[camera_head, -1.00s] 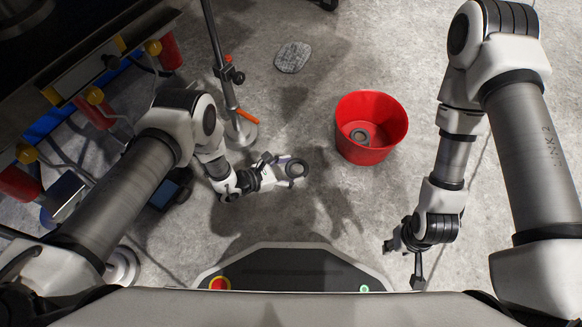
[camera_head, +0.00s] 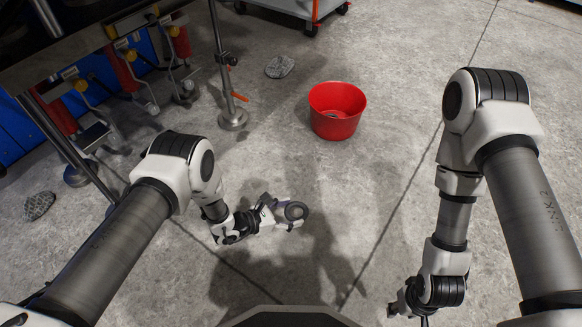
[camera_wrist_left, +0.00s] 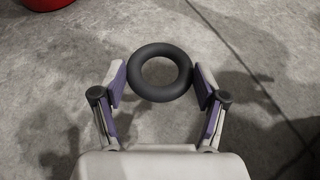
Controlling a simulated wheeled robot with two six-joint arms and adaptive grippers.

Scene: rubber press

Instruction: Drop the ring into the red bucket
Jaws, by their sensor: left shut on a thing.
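A dark grey ring (camera_head: 296,211) is held between the fingertips of my left gripper (camera_head: 288,214) in the head view. In the left wrist view the ring (camera_wrist_left: 135,75) sits between the two purple-padded fingers of the left gripper (camera_wrist_left: 159,82). The red bucket (camera_head: 336,125) stands upright on the floor, farther away and a little right of the left gripper. Something grey lies inside it, mostly hidden by the wall. Its edge also shows at the top left of the left wrist view (camera_wrist_left: 46,4). My right gripper (camera_head: 405,305) hangs low at the lower right; its fingers are unclear.
A metal pole on a round base (camera_head: 233,119) stands left of the bucket. Flat grey stones lie behind it (camera_head: 280,67) and at the far left (camera_head: 39,206). A machine with red and yellow fittings (camera_head: 127,75) fills the upper left. Floor between ring and bucket is clear.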

